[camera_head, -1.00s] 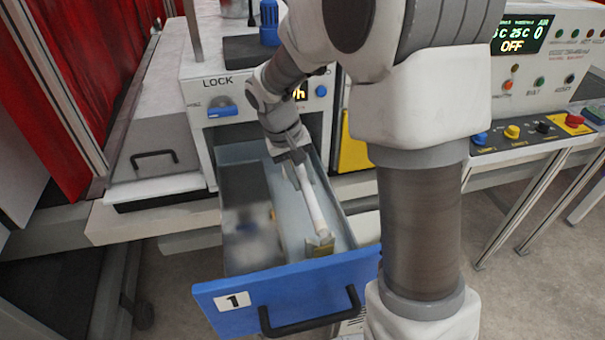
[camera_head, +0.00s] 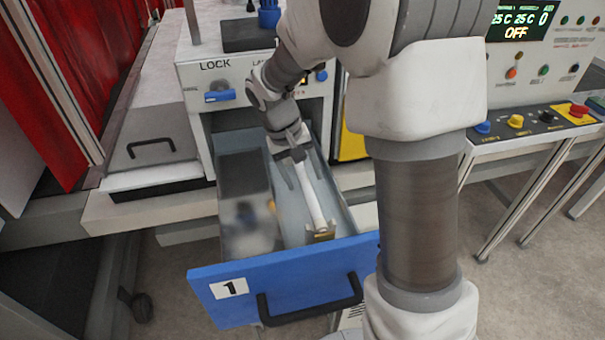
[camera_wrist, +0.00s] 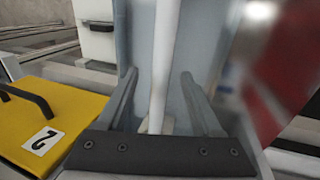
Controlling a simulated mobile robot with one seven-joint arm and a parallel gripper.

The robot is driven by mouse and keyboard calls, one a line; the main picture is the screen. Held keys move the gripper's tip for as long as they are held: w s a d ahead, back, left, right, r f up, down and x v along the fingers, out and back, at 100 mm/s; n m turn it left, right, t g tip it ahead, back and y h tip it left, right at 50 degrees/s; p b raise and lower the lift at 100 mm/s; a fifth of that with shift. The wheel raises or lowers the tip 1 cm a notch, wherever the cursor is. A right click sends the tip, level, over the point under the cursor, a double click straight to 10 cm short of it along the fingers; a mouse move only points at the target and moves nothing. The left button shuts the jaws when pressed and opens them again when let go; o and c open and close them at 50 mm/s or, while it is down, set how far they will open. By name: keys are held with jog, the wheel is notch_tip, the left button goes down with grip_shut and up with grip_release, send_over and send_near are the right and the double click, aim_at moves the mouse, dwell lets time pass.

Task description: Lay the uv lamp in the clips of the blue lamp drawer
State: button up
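The blue lamp drawer (camera_head: 215,309), marked 1, is pulled out of the machine. The uv lamp (camera_head: 310,204), a white tube, lies lengthwise in its right half. The lamp's front end is at a brass-coloured clip (camera_head: 322,234) near the drawer front; I cannot tell whether it is fully seated. The rear end and any rear clip are hidden by my gripper (camera_head: 304,181). My gripper is over the rear part of the drawer, pointing down into it. In the wrist view, my gripper (camera_wrist: 159,75) has its fingers spread, one on each side of the lamp (camera_wrist: 164,45), with gaps to both.
The drawer walls stand close on the sides of my fingers. A yellow drawer (camera_wrist: 45,120), marked 2, is beside it. A blue LOCK handle (camera_head: 220,96) is on the machine face above.

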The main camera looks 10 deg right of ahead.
jog(key=shift+r, duration=0.1)
jog(key=v, duration=1.7)
jog(key=shift+r, duration=0.2)
notch_tip(320, 180, up, 10)
jog(key=p, duration=0.8)
jog(key=shift+p, duration=0.35)
jog(key=shift+s+f, duration=0.1)
jog(key=s+d+f+t+y+b, duration=0.1)
jog(key=s+f+t+b, duration=0.1)
jog(key=s, duration=0.4)
jog(key=s+d+f+t+y+b, duration=0.1)
jog(key=s+d+f+b, duration=0.1)
jog(key=s+f, duration=0.2)
jog(key=s+d+f+t+y+b, duration=0.1)
jog(key=s+d+f+t+b, duration=0.1)
jog(key=s, duration=0.8)
notch_tip(320, 180, down, 2)
jog(key=shift+s+f+t+b, duration=0.1)
jog(key=shift+s+t+b, duration=0.15)
jog(key=shift+b, duration=0.35)
